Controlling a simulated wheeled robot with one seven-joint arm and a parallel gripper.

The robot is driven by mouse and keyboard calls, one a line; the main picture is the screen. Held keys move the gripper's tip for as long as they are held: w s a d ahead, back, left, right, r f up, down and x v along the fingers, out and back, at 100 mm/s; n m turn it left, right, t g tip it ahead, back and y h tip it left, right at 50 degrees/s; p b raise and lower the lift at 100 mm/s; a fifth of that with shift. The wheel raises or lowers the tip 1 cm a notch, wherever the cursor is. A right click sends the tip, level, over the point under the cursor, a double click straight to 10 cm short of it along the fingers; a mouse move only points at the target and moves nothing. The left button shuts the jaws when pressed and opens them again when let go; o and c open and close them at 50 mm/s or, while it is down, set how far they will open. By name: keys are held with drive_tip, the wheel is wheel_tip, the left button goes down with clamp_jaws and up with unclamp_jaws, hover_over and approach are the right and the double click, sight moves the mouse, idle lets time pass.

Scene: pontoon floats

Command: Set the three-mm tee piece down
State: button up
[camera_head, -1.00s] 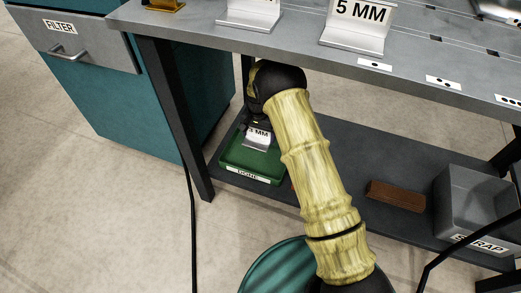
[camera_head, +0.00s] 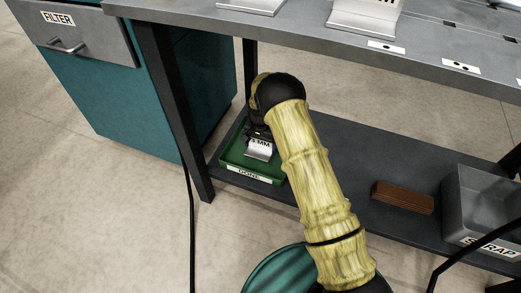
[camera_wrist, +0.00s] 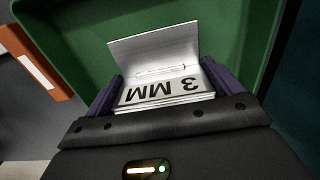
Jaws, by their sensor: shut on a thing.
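The three-mm tee piece (camera_wrist: 160,80) is a silvery metal piece with a white "3 MM" label. In the wrist view it sits between the two fingers of my gripper (camera_wrist: 160,92), which is shut on it. In the head view the tee piece (camera_head: 259,148) shows in or just over the green tray (camera_head: 232,163) marked "DONE", on the lower shelf. My gripper (camera_head: 258,133) reaches down there, partly hidden by my wrist. The green tray (camera_wrist: 80,48) lies under and around the piece in the wrist view. I cannot tell whether the piece touches the tray floor.
A grey bin (camera_head: 482,205) marked "SCRAP" and a brown block (camera_head: 403,197) stand on the lower shelf (camera_head: 345,165) to the right. The bench top (camera_head: 300,30) overhangs the shelf. A table leg (camera_head: 176,110) and a teal cabinet (camera_head: 120,105) are left of the tray.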

sight(261, 148)
wheel_tip(261, 148, down, 3)
drive_tip(key=shift+f+b, duration=0.1)
drive_tip(key=shift+b, duration=0.6)
drive_tip(key=shift+w, duration=0.15)
drive_tip(key=shift+a, duration=0.1)
drive_tip(key=o, duration=0.8)
drive_tip(key=shift+f, duration=0.1)
drive_tip(key=shift+d, duration=0.2)
drive_tip(key=shift+r, duration=0.4)
drive_tip(key=r+p, duration=0.2)
drive_tip(key=r, duration=0.1)
drive_tip(key=r+p, duration=0.2)
drive_tip(key=r, duration=0.2)
drive_tip(key=shift+s+a+r+p, duration=0.1)
drive_tip(key=shift+s+p, duration=0.1)
drive_tip(key=shift+p, duration=0.2)
